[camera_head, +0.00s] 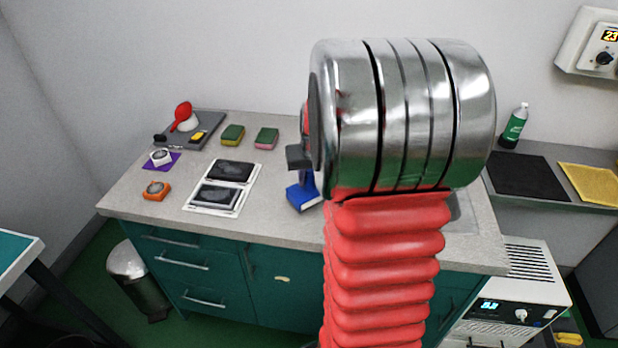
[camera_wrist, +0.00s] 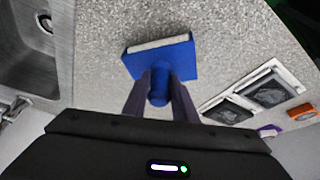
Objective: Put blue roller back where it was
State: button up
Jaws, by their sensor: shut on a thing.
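My gripper (camera_wrist: 160,90) is shut on a rounded blue handle (camera_wrist: 159,80) in the wrist view. A wide blue block (camera_wrist: 158,58) with a pale strip lies just beyond the handle; together they look like the blue roller. In the head view the roller's blue block (camera_head: 303,197) shows over the front part of the worktop (camera_head: 270,222), left of my arm. The gripper (camera_head: 300,160) is mostly hidden behind my metal wrist there. I cannot tell whether the roller touches the worktop.
A white frame (camera_head: 242,196) with two dark panels lies to the left. An orange item (camera_head: 156,190), a purple mat (camera_head: 175,163), a grey mat (camera_head: 213,124) and two sponges (camera_head: 232,134) (camera_head: 266,138) stand around it. A sink (camera_wrist: 30,60) shows in the wrist view.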

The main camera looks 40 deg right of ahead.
jog(key=shift+f, duration=0.2)
jog(key=shift+s+a+f, duration=0.1)
jog(key=shift+s+f, duration=0.15)
jog(key=shift+f, duration=0.35)
jog(key=shift+c, duration=0.2)
jog(key=o, duration=1.1)
jog(key=shift+c, duration=0.2)
jog(key=shift+r, duration=0.55)
jog(key=v, duration=1.2)
jog(key=shift+w+r, duration=0.25)
jog(key=shift+r, duration=0.1)
